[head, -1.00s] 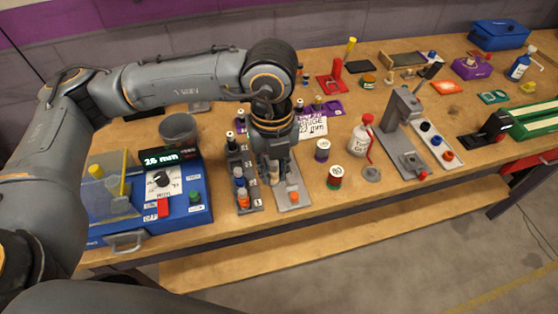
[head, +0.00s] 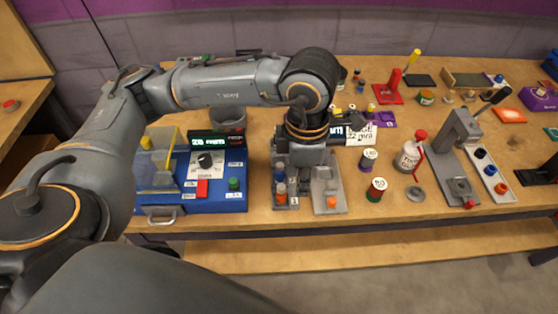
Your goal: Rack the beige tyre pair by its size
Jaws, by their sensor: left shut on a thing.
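My left gripper (head: 303,170) points down over the grey numbered rack (head: 292,203) and beside the grey plate (head: 330,180) with an orange knob. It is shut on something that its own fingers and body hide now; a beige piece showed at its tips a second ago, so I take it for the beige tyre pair. Small blue, white and orange pieces (head: 281,186) stand in the rack's left side. A white card (head: 361,135) behind the gripper reads 22 mm. My right gripper is not in view.
A blue box (head: 217,196) with a dial and lit display stands left of the rack, a grey cup (head: 228,119) behind it.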

